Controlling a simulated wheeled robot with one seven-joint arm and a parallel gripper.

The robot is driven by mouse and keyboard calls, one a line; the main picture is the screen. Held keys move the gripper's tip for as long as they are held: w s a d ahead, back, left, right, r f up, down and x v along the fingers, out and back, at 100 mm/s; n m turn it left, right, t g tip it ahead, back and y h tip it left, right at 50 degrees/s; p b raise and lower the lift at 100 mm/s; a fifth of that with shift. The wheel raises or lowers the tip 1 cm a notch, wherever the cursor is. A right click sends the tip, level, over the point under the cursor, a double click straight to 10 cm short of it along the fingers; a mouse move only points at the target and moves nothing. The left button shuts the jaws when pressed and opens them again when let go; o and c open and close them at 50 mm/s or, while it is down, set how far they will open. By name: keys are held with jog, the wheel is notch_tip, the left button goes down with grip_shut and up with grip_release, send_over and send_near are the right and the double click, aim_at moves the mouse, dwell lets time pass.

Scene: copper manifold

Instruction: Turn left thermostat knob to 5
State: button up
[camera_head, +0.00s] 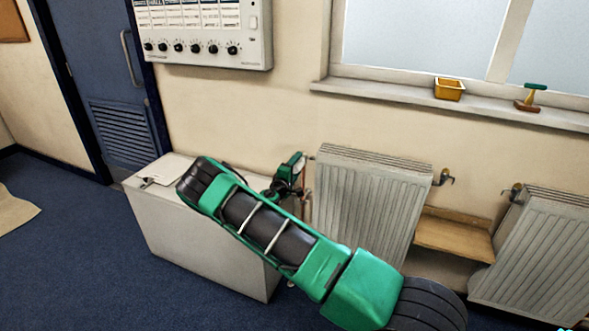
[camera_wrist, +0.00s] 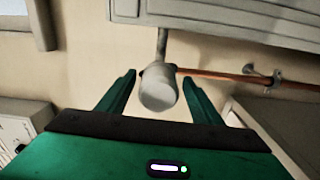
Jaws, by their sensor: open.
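The left thermostat knob (camera_wrist: 158,90) is a pale, rounded cap in the wrist view. It sits between the two green fingers of my gripper (camera_wrist: 160,77), which are open on either side of it. A gap shows at the left finger; the right finger is close, and I cannot tell whether it touches. No numbers are readable on the knob. In the head view my gripper (camera_head: 294,165) is at the left end of the left radiator (camera_head: 362,200), and the knob is not clearly visible there.
A copper pipe (camera_wrist: 225,76) runs beside the knob. A white cabinet (camera_head: 200,240) stands below my arm. A wooden shelf (camera_head: 452,236) is between the left radiator and a right radiator (camera_head: 540,250). The windowsill (camera_head: 390,92) holds a yellow bin (camera_head: 449,90) and a green-handled tool (camera_head: 531,98).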

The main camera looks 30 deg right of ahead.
jog(key=v, duration=1)
jog(key=shift+a, duration=0.25)
jog(key=shift+s, duration=0.1)
jog(key=s+d+r+m+g+y, duration=0.1)
jog(key=s+d+r+m+g, duration=0.25)
jog(key=s, duration=0.35)
jog(key=s+d+r+m+g+y, duration=0.2)
jog(key=s+d+m+g, duration=0.25)
jog(key=s, duration=0.25)
jog(key=s+d+r+m+g+y, duration=0.1)
jog(key=s+d+r+m+g, duration=0.25)
jog(key=s, duration=0.35)
jog(key=s+a+r+y, duration=0.3)
jog(key=s+a, duration=0.1)
jog(key=s, duration=0.6)
jog(key=s+a+r+m+y, duration=0.1)
jog(key=s+a+r+y, duration=0.3)
jog(key=s, duration=0.7)
jog(key=s+a+r+m+y, duration=0.1)
jog(key=s+a+r+y, duration=0.2)
jog(key=s+a, duration=0.3)
jog(key=s+r, duration=0.1)
jog(key=s, duration=0.3)
